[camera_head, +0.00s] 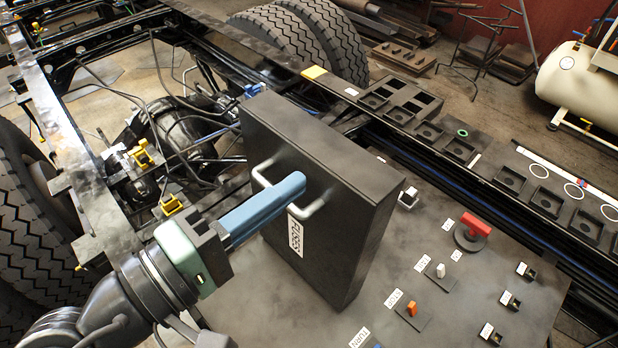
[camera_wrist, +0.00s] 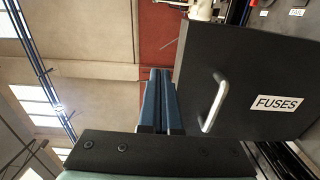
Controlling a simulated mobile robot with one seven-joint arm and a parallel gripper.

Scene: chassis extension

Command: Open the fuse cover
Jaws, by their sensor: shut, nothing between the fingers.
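The fuse cover (camera_head: 345,225) is a dark, boxy slab standing steeply on the dark panel, with a metal handle (camera_head: 318,208) and a white FUSES label (camera_head: 295,233) on its face. My gripper (camera_head: 298,182) has its blue fingers shut together and empty; in the head view they overlap the handle and hide its middle. In the wrist view the fingers (camera_wrist: 160,75) lie left of the handle (camera_wrist: 213,103), by the edge of the cover (camera_wrist: 245,65), not around the handle. I cannot tell whether they touch the cover. What lies behind the cover is hidden.
The panel (camera_head: 450,325) right of the cover carries a red switch (camera_head: 478,226), an orange toggle (camera_head: 411,309), a white toggle (camera_head: 440,270) and small labels. Chassis rails, cables and a tire (camera_head: 25,190) lie left. A dark rail with sockets (camera_head: 545,202) runs along the right.

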